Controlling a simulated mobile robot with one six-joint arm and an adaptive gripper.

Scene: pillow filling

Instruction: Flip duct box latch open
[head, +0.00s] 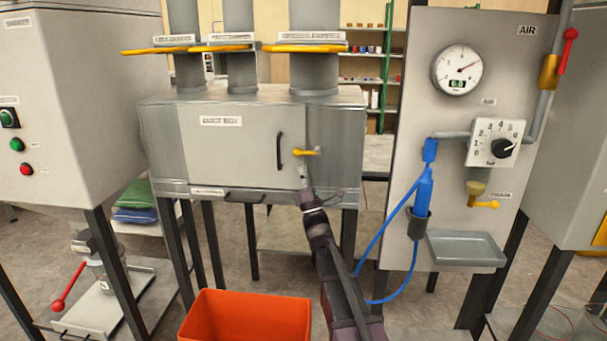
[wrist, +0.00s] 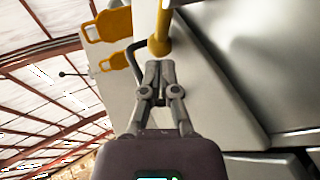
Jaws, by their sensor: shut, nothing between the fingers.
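The duct box (head: 158,140) is a grey metal box with a labelled front door (head: 228,150) and a dark vertical handle (head: 280,151). Its yellow latch (head: 307,152) lies about level at the door's right edge. In the wrist view the yellow latch (wrist: 160,30) stands just beyond my fingertips. My gripper (head: 303,172) is just below the latch in the head view. In the wrist view my gripper (wrist: 154,66) is shut with nothing between its fingers. The tips look close to the latch; I cannot tell whether they touch it.
Yellow damper levers (head: 305,48) sit on the ducts above the box. An orange bin (head: 246,318) stands on the floor below. The air panel (head: 403,110) with gauge and blue hose is at right. A control cabinet (head: 85,110) is at left.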

